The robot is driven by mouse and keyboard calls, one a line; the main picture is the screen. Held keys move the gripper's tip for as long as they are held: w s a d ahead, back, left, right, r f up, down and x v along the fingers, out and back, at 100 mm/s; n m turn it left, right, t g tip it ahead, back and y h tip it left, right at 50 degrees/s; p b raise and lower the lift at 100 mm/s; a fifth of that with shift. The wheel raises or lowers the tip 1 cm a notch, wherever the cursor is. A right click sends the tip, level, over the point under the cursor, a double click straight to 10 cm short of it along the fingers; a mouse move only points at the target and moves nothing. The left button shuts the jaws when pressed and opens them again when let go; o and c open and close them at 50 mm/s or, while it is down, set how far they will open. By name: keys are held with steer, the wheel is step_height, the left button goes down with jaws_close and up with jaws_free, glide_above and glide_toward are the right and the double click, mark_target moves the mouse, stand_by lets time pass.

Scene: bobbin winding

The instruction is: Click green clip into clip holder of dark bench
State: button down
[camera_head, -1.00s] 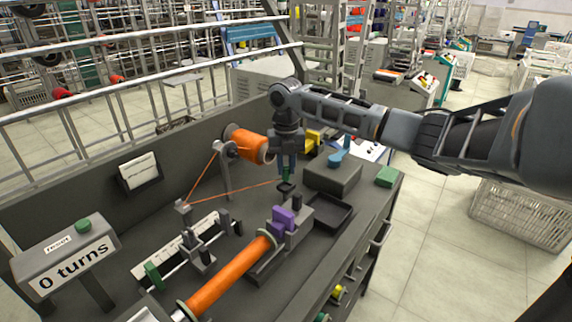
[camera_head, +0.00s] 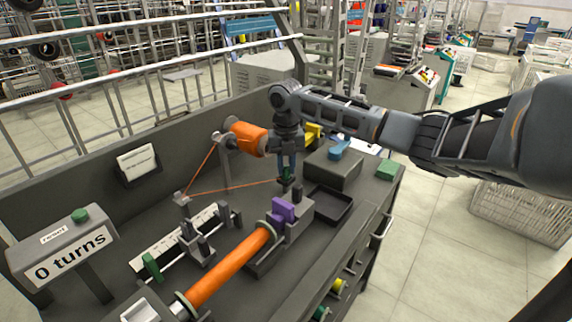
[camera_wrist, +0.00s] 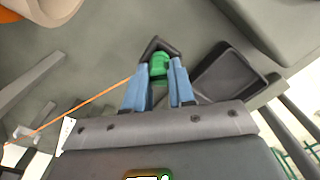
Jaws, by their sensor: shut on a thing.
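My gripper (camera_head: 286,172) points down over the dark bench (camera_head: 330,250). Its blue fingers are shut on the green clip (camera_wrist: 158,66), which also shows small between the fingertips in the head view (camera_head: 286,177). An orange thread runs from the left to the clip. A dark angular piece (camera_wrist: 160,46), perhaps the clip holder, lies just beyond the clip in the wrist view. I cannot tell whether the clip touches it.
An orange spool (camera_head: 246,138) stands behind my gripper to the left. A purple block (camera_head: 284,209) and a long orange bobbin (camera_head: 228,268) lie in front. An empty dark tray (camera_head: 333,219) and a grey box (camera_head: 331,172) are to the right.

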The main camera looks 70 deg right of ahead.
steer(key=shift+f, duration=0.2)
steer(key=c, duration=0.9)
jaws_free()
steer(key=shift+o, duration=0.2)
steer(key=shift+r, duration=0.1)
steer(key=shift+r+b, duration=0.35)
steer(key=shift+r, duration=3.55)
